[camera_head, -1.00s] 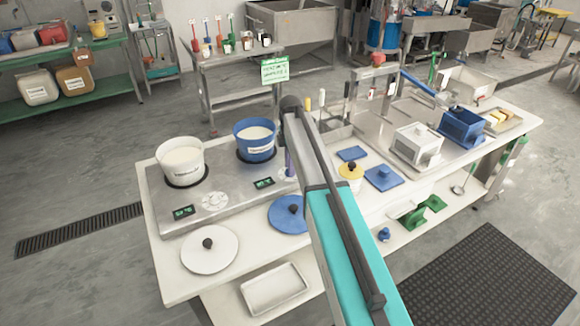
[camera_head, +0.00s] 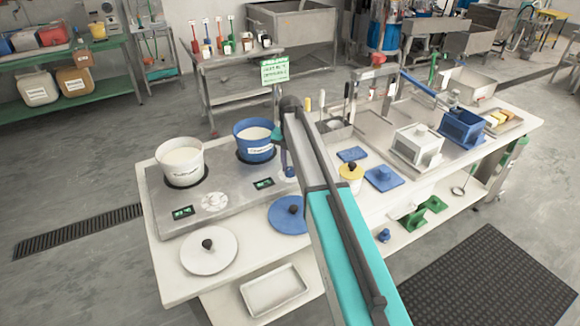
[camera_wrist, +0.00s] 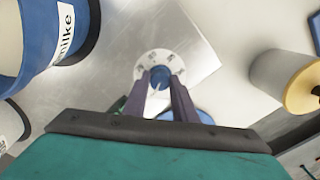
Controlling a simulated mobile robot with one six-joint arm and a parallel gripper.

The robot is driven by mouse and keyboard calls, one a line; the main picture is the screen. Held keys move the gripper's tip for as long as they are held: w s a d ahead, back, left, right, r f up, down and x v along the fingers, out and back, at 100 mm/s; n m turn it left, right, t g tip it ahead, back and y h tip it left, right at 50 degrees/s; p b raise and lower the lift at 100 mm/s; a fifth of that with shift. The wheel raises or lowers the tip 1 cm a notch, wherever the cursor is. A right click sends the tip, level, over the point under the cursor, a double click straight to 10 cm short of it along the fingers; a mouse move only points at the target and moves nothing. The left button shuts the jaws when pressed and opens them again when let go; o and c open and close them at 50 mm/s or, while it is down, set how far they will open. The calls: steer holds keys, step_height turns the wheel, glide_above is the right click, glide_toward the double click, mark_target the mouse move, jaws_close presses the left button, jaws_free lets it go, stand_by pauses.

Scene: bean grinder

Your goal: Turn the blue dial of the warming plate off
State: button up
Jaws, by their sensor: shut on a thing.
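The blue dial (camera_wrist: 159,78) sits in the middle of a round white marked disc (camera_wrist: 148,62) on the metal warming plate (camera_wrist: 115,50). My gripper (camera_wrist: 160,84) has its two purple fingers at either side of the dial and is shut on it. In the head view, the warming plate (camera_head: 222,188) lies at the left of the table, and my arm hides most of the dial. A blue pot (camera_head: 254,150) with pale contents stands on the plate just left of my gripper. It also shows at the left of the wrist view (camera_wrist: 45,62).
A white pot (camera_head: 181,172) stands on the plate's left, with a white dial (camera_head: 214,201) in front of it. A white lid (camera_head: 208,262) and a blue lid (camera_head: 287,222) lie in front. A yellow-topped jar (camera_head: 350,174) stands right of my arm.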

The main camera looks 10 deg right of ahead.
mark_target(290, 168)
steer(key=shift+a+n, duration=0.1)
steer(key=shift+n, duration=0.5)
steer(key=o, duration=1)
steer(key=shift+o, duration=0.2)
steer(key=shift+r, duration=0.1)
step_height(290, 168, up, 14)
steer(key=b, duration=0.3)
steer(key=shift+f, duration=0.2)
